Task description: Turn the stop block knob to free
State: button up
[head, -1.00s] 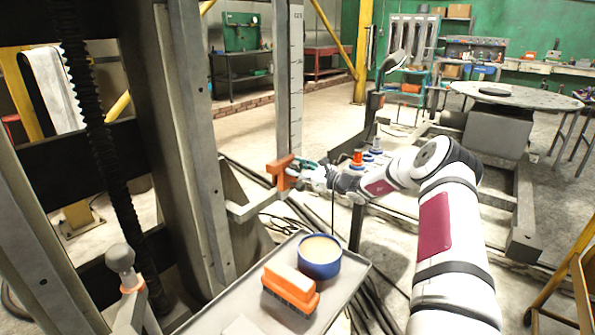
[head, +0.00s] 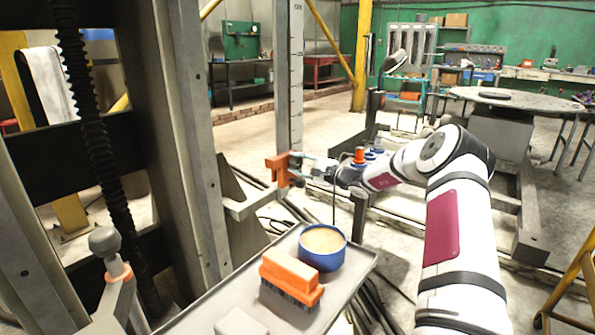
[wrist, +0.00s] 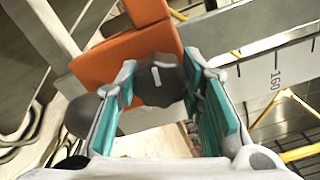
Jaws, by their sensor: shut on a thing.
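The orange stop block (head: 277,170) sits on the grey boom beside the upright ruler. It also fills the upper middle of the wrist view (wrist: 115,58). Its dark grey, lobed knob (wrist: 157,88) faces the wrist camera and carries a short white line, nearly upright in that picture. My gripper (wrist: 160,98) is shut on the knob, with a teal-padded finger on each side of it. I cannot read any free or lock marking.
The ruler (head: 290,90) stands just behind the block. Below it, a grey tray (head: 348,283) holds an orange brush (head: 290,278) and a blue tub (head: 322,258). A ball-topped lever (head: 105,242) stands at lower left. Orange and blue items (head: 360,156) lie behind my wrist.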

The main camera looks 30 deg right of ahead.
jog(key=shift+n+b, duration=0.55)
jog(key=shift+n, duration=0.05)
jog(key=o, duration=1.2)
jog(key=v, duration=1.2)
